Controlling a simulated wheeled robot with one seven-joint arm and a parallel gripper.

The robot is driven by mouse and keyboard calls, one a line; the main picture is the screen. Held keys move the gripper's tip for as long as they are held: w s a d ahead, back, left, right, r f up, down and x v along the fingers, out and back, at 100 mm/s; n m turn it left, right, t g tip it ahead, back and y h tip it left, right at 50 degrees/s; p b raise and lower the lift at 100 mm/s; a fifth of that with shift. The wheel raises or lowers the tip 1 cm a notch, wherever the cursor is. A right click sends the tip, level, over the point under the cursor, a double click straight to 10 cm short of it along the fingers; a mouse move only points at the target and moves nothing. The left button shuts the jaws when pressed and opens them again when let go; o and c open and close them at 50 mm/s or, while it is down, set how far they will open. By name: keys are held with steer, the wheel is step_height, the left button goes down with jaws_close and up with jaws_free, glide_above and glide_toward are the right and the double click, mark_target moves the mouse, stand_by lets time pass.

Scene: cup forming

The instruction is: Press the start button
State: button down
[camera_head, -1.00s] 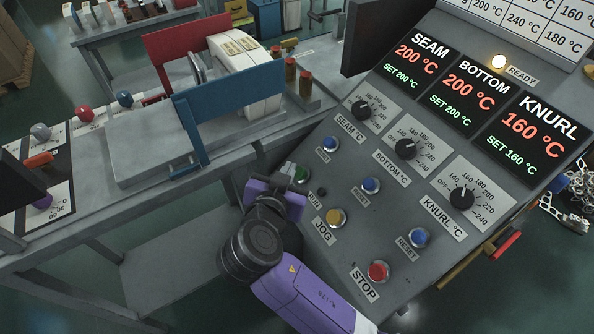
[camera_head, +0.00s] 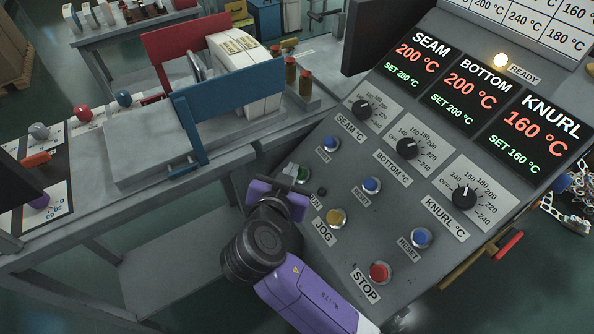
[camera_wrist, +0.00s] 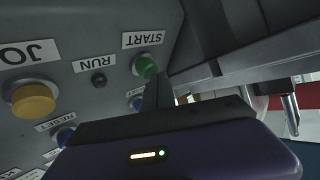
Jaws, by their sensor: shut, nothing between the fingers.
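The green start button (camera_wrist: 146,66) sits under its START label (camera_wrist: 146,39) on the grey control panel in the wrist view. In the head view the button (camera_head: 302,174) shows at the panel's left edge, partly hidden by my gripper. My gripper (camera_wrist: 158,92) is shut and empty, its dark fingertips right beside the button's lower edge in the wrist view. In the head view my gripper (camera_head: 289,175) is just left of the button. I cannot tell whether the fingertips touch it.
The yellow JOG button (camera_head: 336,217), red STOP button (camera_head: 379,271) and blue RESET buttons (camera_head: 372,185) are close by on the panel. A lit READY lamp (camera_head: 501,60) stands above. A machine bench (camera_head: 210,172) with a blue plate (camera_head: 228,105) lies to the left.

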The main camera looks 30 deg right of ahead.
steer(key=shift+d+f, duration=0.2)
steer(key=shift+f, duration=0.05)
steer(key=shift+a+r, duration=0.1)
steer(key=shift+r, duration=0.05)
stand_by(0.5)
steer(key=shift+a+r, duration=0.45)
steer(key=shift+r, duration=0.2)
steer(key=shift+p, duration=0.3)
steer(key=a+r+p, duration=0.1)
steer(key=r, duration=0.1)
steer(key=a+r+p, duration=0.1)
steer(key=a+r, duration=0.1)
stand_by(0.8)
